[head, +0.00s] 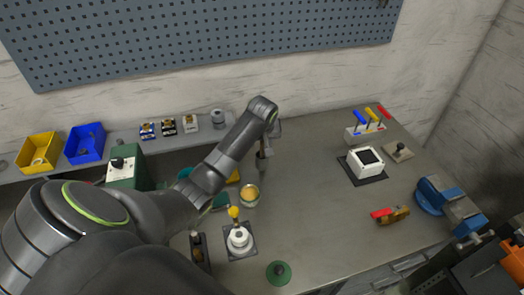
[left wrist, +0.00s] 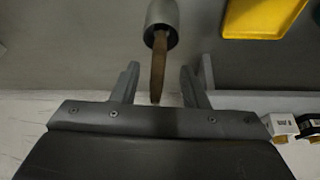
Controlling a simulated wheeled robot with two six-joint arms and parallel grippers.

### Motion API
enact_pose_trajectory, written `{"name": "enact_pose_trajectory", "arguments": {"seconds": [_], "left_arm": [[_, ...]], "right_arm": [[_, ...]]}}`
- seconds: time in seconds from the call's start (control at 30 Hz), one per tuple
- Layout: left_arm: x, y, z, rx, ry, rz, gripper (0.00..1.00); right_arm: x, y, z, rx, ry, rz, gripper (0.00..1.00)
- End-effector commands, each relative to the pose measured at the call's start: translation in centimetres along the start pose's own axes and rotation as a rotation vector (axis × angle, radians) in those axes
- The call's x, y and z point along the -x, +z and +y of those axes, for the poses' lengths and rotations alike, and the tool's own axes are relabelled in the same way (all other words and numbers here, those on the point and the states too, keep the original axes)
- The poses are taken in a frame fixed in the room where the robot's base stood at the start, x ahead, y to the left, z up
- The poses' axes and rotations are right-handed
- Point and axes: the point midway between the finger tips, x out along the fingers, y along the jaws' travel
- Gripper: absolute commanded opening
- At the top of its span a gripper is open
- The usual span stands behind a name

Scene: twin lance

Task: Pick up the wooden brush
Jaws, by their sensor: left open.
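The wooden brush shows in the left wrist view as a brown handle (left wrist: 158,70) standing out of a grey cylindrical cup (left wrist: 161,18). My left gripper (left wrist: 160,82) is open, with one finger on each side of the handle and a visible gap on both sides. My right gripper is in neither view.
A yellow tray (left wrist: 262,14) lies near the cup. A shelf at the back left carries a yellow bin (head: 38,152), a blue bin (head: 86,143) and small boxes. A round tin (head: 249,194) stands in front; a blue vise (head: 448,200) is at right.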

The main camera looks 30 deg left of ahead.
Motion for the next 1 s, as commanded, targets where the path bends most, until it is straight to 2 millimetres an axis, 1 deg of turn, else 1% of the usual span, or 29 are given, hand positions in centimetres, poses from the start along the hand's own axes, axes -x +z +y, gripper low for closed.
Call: {"name": "enact_pose_trajectory", "arguments": {"seconds": [0.03,0.1,0.2,0.3,0.4,0.6,0.63,0.93,1.0], "left_arm": [[-0.5,0.2,0.1,0.0,-0.001,-0.006,0.4],[-1.4,0.4,0.2,0.0,-0.001,-0.006,0.4],[-2.6,0.3,0.2,0.0,-0.001,-0.003,0.4],[-3.4,0.4,0.2,-0.001,-0.001,-0.003,0.4],[-3.7,0.4,0.2,-0.001,0.0,-0.001,0.4],[-3.7,0.4,0.2,-0.001,0.001,0.0,0.4],[-3.7,0.4,0.2,-0.001,0.001,-0.001,0.39],[-3.7,0.4,0.2,-0.001,0.001,-0.001,0.0],[-3.7,0.4,0.2,-0.001,0.001,-0.001,0.0]], "right_arm": [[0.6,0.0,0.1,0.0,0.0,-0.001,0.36],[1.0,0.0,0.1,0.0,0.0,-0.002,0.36],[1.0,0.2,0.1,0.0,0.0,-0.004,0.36],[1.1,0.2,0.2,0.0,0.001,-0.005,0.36],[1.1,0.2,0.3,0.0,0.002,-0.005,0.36],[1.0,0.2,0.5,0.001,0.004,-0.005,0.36],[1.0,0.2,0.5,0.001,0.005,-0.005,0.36],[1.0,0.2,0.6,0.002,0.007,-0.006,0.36],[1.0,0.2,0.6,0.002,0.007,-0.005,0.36]]}}
